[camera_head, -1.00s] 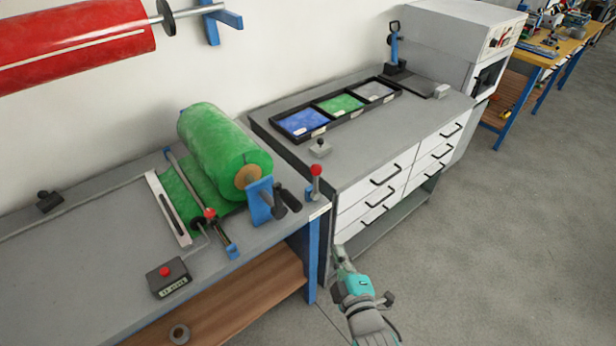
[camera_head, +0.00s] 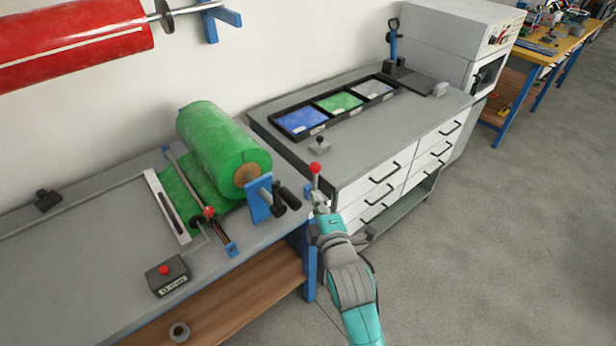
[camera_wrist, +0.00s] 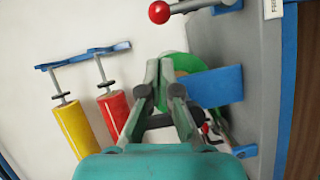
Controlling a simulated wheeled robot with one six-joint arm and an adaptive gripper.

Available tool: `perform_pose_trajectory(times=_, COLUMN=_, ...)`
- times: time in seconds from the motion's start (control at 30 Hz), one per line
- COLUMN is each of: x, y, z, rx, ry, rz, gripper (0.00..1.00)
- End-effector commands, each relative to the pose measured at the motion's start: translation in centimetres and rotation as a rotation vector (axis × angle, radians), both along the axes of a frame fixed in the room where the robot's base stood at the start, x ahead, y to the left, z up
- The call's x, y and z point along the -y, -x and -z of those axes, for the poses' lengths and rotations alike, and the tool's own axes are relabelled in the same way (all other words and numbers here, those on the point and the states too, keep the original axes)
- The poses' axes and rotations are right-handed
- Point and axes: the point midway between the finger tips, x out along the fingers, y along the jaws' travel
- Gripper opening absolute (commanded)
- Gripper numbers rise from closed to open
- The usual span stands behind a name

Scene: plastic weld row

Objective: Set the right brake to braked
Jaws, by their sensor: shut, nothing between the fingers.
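The brake lever with a red ball knob (camera_head: 315,168) stands at the right front corner of the roll bench, beside the green roll (camera_head: 215,145). In the head view it is upright. In the wrist view the red knob (camera_wrist: 159,12) and its grey stem lie across the top of the picture, beyond my fingertips. My gripper (camera_head: 319,197) is shut and empty, just below and close to the knob. In the wrist view my fingers (camera_wrist: 160,66) come together with no lever between them. I cannot tell whether they touch the stem.
A blue roll bracket with a black handle (camera_head: 287,195) stands left of the lever. A control box with a red button (camera_head: 168,276) sits on the bench. The drawer cabinet (camera_head: 345,190) is close on the right. Open floor (camera_head: 480,270) lies to the right.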

Motion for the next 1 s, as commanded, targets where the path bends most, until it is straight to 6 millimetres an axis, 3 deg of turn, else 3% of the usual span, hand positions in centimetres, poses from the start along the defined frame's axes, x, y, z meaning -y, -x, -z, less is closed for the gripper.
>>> perform_pose_trajectory(times=0.17, x=-0.2, y=-1.2, z=0.1, rx=0.001, ry=-0.001, rz=0.000, gripper=0.00)
perform_pose_trajectory(times=0.6, x=-1.3, y=-8.0, z=0.6, rx=0.001, ry=-0.001, rz=0.000, gripper=0.00)
perform_pose_trajectory(times=0.8, x=-1.6, y=-9.5, z=0.7, rx=0.001, ry=-0.001, rz=0.000, gripper=0.00)
perform_pose_trajectory(times=1.0, x=-1.6, y=-9.8, z=0.8, rx=0.000, ry=-0.001, rz=0.000, gripper=0.00)
